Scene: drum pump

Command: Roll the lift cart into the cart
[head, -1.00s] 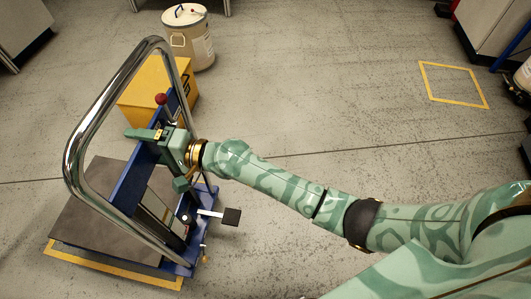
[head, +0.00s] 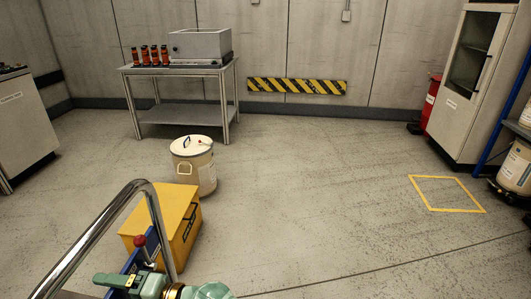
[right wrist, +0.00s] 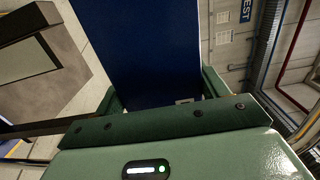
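The lift cart's bent chrome handle (head: 92,236) stands at the lower left of the head view; its platform and base are mostly cut off. A red knob (head: 140,241) shows beside its blue mast. My right gripper (head: 118,281) is at the mast, at the bottom edge. In the right wrist view, a blue panel of the lift cart (right wrist: 140,50) fills the gap between my green fingers (right wrist: 160,100), which look closed on its sides. My left gripper is not in view. No separate cart is clearly identifiable; a yellow floor outline (head: 447,208) lies empty at right.
A yellow box (head: 165,212) stands just beyond the lift cart, with a cream lidded drum (head: 193,165) behind it. A table (head: 180,108) stands at the back wall. A cabinet (head: 470,90) and rack are at right. The middle floor is clear.

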